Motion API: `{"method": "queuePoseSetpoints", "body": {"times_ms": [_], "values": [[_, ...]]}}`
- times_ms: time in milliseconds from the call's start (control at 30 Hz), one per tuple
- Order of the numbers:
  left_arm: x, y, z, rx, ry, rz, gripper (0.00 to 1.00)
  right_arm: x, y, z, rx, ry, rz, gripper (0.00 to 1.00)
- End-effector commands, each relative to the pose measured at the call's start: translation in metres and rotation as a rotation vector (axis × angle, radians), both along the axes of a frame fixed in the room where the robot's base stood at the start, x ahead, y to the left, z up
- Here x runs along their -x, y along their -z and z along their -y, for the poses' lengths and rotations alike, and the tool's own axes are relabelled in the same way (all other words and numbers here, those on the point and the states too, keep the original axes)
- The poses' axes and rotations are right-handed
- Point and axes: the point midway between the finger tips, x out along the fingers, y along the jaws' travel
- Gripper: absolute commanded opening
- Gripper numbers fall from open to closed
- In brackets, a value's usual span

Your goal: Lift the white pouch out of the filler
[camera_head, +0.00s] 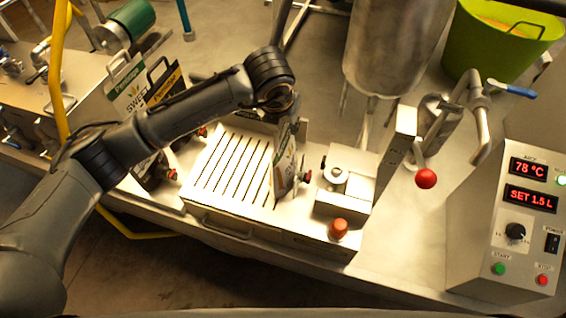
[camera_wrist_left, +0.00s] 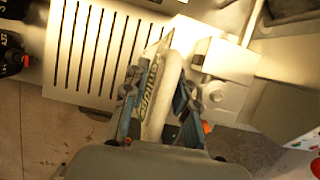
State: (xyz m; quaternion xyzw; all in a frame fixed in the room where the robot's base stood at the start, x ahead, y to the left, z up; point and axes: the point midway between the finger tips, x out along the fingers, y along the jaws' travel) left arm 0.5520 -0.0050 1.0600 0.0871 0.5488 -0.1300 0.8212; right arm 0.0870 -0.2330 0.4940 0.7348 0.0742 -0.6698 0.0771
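The white pouch (camera_head: 285,172) stands upright at the right end of the filler's slotted white tray (camera_head: 228,165), seen nearly edge-on in the head view. In the left wrist view the pouch (camera_wrist_left: 160,95) shows its green lettering and runs between the two fingers. My left gripper (camera_head: 289,128) reaches down over the pouch's top from above. In the left wrist view its fingers (camera_wrist_left: 158,103) lie against both sides of the pouch, with no clear gap. The pouch's lower end is partly hidden. My right gripper is not in view.
A white pouch (camera_head: 124,84) and a black one (camera_head: 164,78) stand left of the tray, behind my arm. A red-ball lever (camera_head: 426,179), control box (camera_head: 510,225) and steel tank (camera_head: 396,45) stand farther right.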

Motion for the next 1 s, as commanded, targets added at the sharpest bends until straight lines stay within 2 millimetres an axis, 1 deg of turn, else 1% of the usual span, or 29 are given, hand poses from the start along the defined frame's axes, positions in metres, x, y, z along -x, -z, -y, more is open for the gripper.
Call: {"method": "queuePoseSetpoints", "body": {"times_ms": [33,100,433,467,767,867,1000], "values": [[0.0,0.0,0.0,0.0,0.0,0.0,0.12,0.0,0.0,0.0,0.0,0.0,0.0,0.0],[0.0,0.0,0.0,0.0,0.0,0.0,0.0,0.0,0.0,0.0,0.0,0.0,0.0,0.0],[0.0,-0.001,0.0,0.001,0.0,0.002,0.0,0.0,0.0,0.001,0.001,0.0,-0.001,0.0],[-0.002,-0.006,0.001,0.006,0.0,0.009,0.0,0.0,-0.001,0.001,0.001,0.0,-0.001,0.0],[-0.002,-0.009,0.002,0.008,0.001,0.011,0.0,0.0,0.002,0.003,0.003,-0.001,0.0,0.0],[-0.003,-0.018,0.002,0.008,0.0,0.013,0.0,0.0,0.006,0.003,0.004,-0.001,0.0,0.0],[-0.003,-0.039,0.002,0.009,0.001,0.015,0.0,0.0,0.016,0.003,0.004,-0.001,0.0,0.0]]}}
